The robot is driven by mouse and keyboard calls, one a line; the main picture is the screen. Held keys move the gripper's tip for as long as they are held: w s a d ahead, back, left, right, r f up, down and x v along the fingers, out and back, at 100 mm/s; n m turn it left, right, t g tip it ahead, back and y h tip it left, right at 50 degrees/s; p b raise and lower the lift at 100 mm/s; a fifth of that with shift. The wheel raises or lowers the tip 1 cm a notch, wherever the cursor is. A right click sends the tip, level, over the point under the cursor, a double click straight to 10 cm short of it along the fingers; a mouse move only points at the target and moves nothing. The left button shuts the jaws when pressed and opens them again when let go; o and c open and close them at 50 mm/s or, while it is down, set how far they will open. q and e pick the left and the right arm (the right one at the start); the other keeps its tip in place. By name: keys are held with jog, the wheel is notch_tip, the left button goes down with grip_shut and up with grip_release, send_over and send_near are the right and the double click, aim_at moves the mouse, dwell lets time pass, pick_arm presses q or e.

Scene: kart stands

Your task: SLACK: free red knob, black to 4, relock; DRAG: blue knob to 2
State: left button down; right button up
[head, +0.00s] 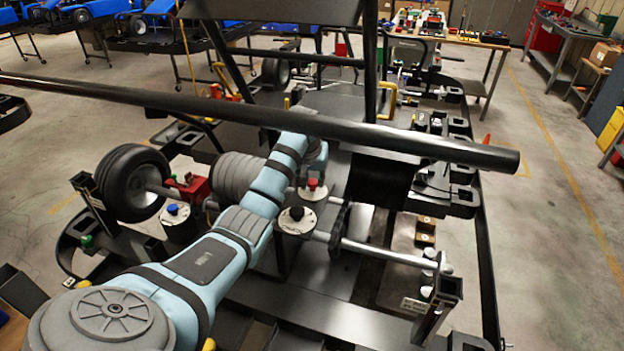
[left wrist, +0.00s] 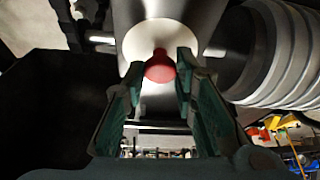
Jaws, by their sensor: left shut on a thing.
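In the left wrist view my left gripper (left wrist: 160,64) is shut on a red knob (left wrist: 159,71) on a round white plate (left wrist: 138,39). In the head view the arm hides this gripper. A red knob (head: 312,184) stands on a pale round dial there; I cannot tell whether it is the gripped one. A black knob (head: 296,212) stands on a white dial nearer to me, right of my left forearm. A blue knob (head: 173,209) tops a canister left of the arm, by the wheel. Dial numbers are too small to read. My right gripper is not in view.
A long dark bar (head: 400,139) crosses above the kart, in front of my arm. A wheel (head: 131,183) is at left, and a silver axle (head: 390,254) runs right. A ribbed grey cylinder (left wrist: 273,52) is close right of the gripper. Open floor lies right.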

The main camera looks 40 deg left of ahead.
pick_arm(q)
jog(key=shift+w+d+n+y, duration=0.1)
jog(key=shift+n+y, duration=0.3)
jog(key=shift+n, duration=0.9)
jog(key=shift+g, duration=0.3)
jog(key=c, duration=1.6)
grip_release()
jog(key=o, duration=0.3)
jog(key=shift+w+f, duration=0.1)
jog(key=shift+w, duration=0.05)
jog(key=v, duration=0.7)
jog(key=shift+r, duration=0.2)
